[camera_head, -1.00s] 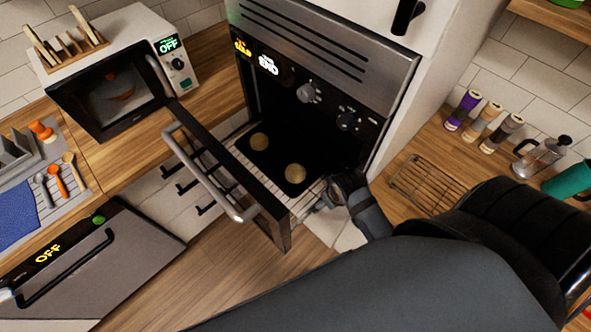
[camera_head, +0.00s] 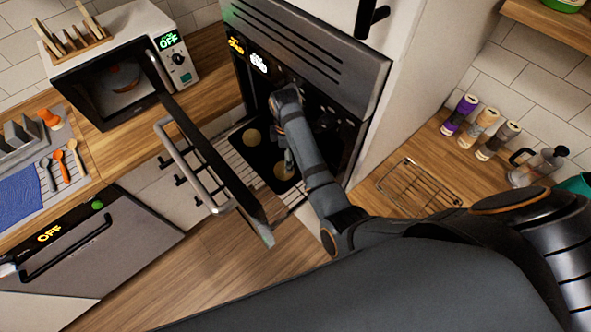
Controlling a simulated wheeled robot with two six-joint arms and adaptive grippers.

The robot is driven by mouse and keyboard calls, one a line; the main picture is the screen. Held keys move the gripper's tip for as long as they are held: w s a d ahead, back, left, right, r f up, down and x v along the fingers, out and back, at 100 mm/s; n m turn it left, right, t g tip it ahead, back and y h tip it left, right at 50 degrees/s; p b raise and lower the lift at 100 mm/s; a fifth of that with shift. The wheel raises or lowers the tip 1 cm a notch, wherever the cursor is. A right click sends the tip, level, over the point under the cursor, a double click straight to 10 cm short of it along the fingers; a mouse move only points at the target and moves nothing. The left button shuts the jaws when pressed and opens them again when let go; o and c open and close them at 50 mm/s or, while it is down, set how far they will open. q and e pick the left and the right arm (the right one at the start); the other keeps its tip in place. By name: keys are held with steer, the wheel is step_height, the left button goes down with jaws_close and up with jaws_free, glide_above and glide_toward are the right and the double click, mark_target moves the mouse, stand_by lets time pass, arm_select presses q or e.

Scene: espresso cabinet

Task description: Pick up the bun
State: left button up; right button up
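My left gripper is not in view.
The oven door (camera_head: 215,165) stands open on the left of the opening. A wire rack (camera_head: 420,183) lies on the right counter, beside several bottles (camera_head: 481,127) and a French press (camera_head: 537,166).

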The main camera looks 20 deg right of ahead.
mark_target(283, 166)
steer(key=shift+a+f, duration=0.15)
steer(key=shift+f, duration=0.05)
steer(key=shift+w+a+f+p, duration=0.2)
steer(key=shift+a+f+p, duration=0.05)
steer(key=shift+a+f, duration=0.25)
steer(key=shift+w+a+f+p, duration=0.2)
steer(key=shift+a+f, duration=0.15)
steer(key=shift+f, duration=0.2)
steer(key=shift+s+d+f+p, duration=0.15)
steer(key=shift+d+f+p, duration=0.1)
steer(key=shift+f+p, duration=0.3)
steer(key=shift+s+d+f+p, duration=0.2)
steer(key=shift+f+p, duration=0.1)
steer(key=shift+f, duration=0.35)
step_height(283, 166, down, 2)
steer(key=shift+d+f, duration=0.15)
steer(key=shift+f, duration=0.2)
steer(key=shift+w+a, duration=0.15)
steer(key=shift+a, duration=0.05)
steer(key=shift+c, duration=1.4)
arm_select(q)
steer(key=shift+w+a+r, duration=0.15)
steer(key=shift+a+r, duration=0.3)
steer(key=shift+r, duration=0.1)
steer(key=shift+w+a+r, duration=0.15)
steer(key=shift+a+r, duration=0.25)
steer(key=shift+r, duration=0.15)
arm_select(e)
steer(key=c, duration=0.9)
